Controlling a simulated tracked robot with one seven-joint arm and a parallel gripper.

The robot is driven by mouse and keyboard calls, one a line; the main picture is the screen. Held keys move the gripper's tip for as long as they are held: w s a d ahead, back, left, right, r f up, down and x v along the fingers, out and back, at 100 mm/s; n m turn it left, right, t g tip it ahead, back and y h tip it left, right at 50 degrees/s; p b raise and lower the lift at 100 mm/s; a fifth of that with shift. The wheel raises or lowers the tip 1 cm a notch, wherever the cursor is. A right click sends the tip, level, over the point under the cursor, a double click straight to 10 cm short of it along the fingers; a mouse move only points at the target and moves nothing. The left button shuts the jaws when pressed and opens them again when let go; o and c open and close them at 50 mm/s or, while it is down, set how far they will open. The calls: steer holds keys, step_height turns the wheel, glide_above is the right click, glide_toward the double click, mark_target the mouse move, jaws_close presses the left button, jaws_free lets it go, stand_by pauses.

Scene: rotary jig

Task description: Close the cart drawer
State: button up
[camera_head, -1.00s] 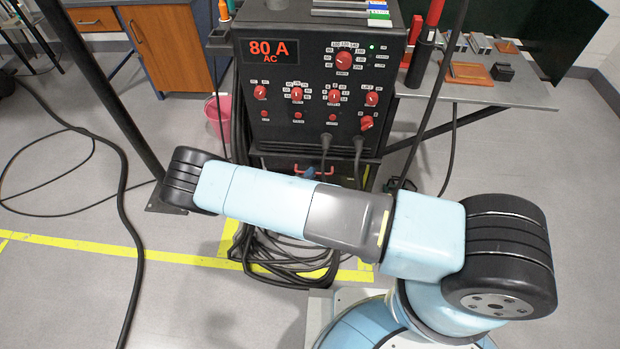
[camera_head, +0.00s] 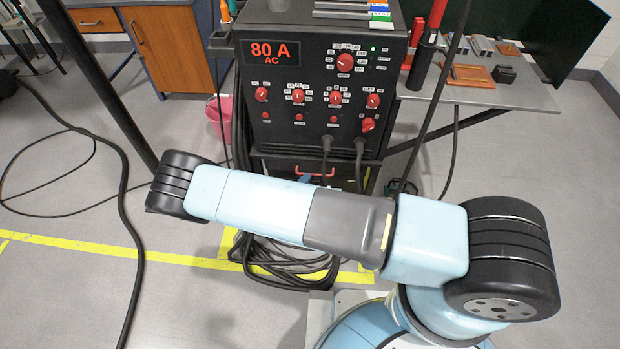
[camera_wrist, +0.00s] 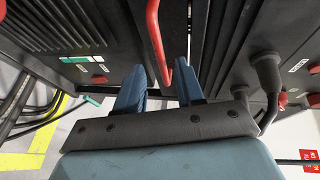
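The cart drawer's red handle (camera_head: 316,173) shows low on the front of the welding cart, partly hidden behind my arm in the head view. In the wrist view the red handle (camera_wrist: 156,38) is a long bar with a bent end, in line with the gap between my fingers. My gripper (camera_wrist: 160,68) has its two blue fingers apart. I cannot tell whether they touch the handle. The drawer's front is mostly hidden, and how far it stands out is not clear.
The black welding machine (camera_head: 310,85) sits above the drawer, with two thick cables hanging down its front. Coiled cables (camera_head: 285,262) lie on the floor below. A pink bucket (camera_head: 218,118) stands left, and a metal workbench (camera_head: 490,93) stands right.

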steer(key=v, duration=0.8)
steer(key=shift+s+a, duration=0.15)
steer(key=shift+s, duration=0.25)
steer(key=w+d+r+m+g+h, duration=0.2)
steer(key=w+d+r+m+g, duration=0.15)
steer(key=r+m, duration=0.6)
steer(key=w+d+r+m+g+h, duration=0.2)
steer(key=w+r+m+g, duration=0.3)
steer(key=r, duration=0.7)
steer(key=d+r+m+g+y, duration=0.1)
steer(key=d+r+m+g, duration=0.1)
steer(key=d+r+m, duration=0.65)
steer(key=d+r+m+g+y, duration=0.1)
steer(key=d+r+m+g, duration=0.3)
steer(key=r, duration=0.7)
steer(key=s+d+r+m+t+y, duration=0.1)
steer(key=s+d+r+m+y, duration=0.2)
steer(key=s+d+r+m, duration=0.25)
steer(key=s+d+r+m+t+y, duration=0.1)
steer(key=s+d+r+m+y, duration=0.1)
steer(key=d+r+m, duration=0.45)
steer(key=s+d+r+m+t+y, duration=0.3)
steer(key=s+d+r+m, duration=0.1)
steer(key=s+r+m, duration=0.7)
steer(key=s+r, duration=0.1)
steer(key=s, duration=0.2)
steer(key=shift+s+d+r, duration=0.2)
steer(key=shift+s+r, duration=0.15)
steer(key=shift+s, duration=0.05)
